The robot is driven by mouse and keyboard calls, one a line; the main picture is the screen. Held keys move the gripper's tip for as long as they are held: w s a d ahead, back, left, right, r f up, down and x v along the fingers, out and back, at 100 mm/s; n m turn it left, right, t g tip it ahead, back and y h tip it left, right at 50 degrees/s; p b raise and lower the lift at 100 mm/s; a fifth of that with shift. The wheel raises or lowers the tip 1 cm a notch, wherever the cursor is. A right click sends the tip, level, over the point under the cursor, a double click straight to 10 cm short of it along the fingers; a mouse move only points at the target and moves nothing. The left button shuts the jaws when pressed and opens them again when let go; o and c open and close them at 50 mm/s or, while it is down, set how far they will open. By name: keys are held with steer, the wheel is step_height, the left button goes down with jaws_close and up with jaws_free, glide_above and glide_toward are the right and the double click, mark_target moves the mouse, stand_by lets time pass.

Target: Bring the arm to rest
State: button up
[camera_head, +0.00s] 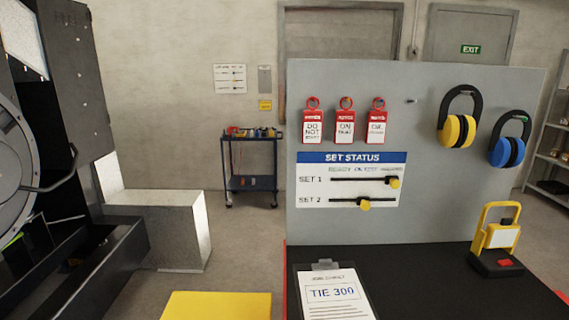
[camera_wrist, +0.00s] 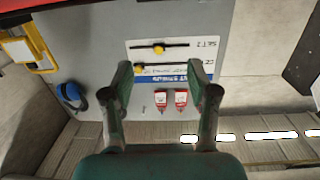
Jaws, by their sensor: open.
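My gripper (camera_wrist: 167,86) shows only in the wrist view, where its two dark green fingers stand apart with nothing between the tips. That view is upside down and faces the grey board (camera_wrist: 85,40). The status panel (camera_wrist: 172,68) and two red tags (camera_wrist: 181,99) appear beyond the fingers, and the gripper looks clear of them. The fingers cover parts of the board, and the yellow earmuffs cannot be seen there. My arm and gripper are out of the head view.
In the head view, the grey board (camera_head: 430,200) holds red tags (camera_head: 345,121), yellow earmuffs (camera_head: 457,128) and blue earmuffs (camera_head: 507,151). A clipboard (camera_head: 334,294) and yellow lamp (camera_head: 497,240) rest on the black bench (camera_head: 425,285). A genset (camera_head: 65,130) stands left, a tool cart (camera_head: 251,165) behind.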

steer(key=s+a+f, duration=0.1)
steer(key=s+f, duration=0.2)
steer(key=s, duration=0.5)
steer(key=s+a+f+g, duration=0.1)
steer(key=s+a+f, duration=0.15)
steer(key=s, duration=0.45)
steer(key=s+a+f, duration=0.1)
steer(key=s+f, duration=0.3)
steer(key=s, duration=0.4)
steer(key=s+r, duration=0.2)
steer(key=s, duration=0.8)
steer(key=s+a+r+g, duration=0.1)
steer(key=s+r, duration=0.2)
steer(key=s, duration=0.8)
steer(key=shift+a+n+y, duration=0.25)
steer(key=shift+n+y, duration=0.05)
steer(key=shift+n, duration=0.1)
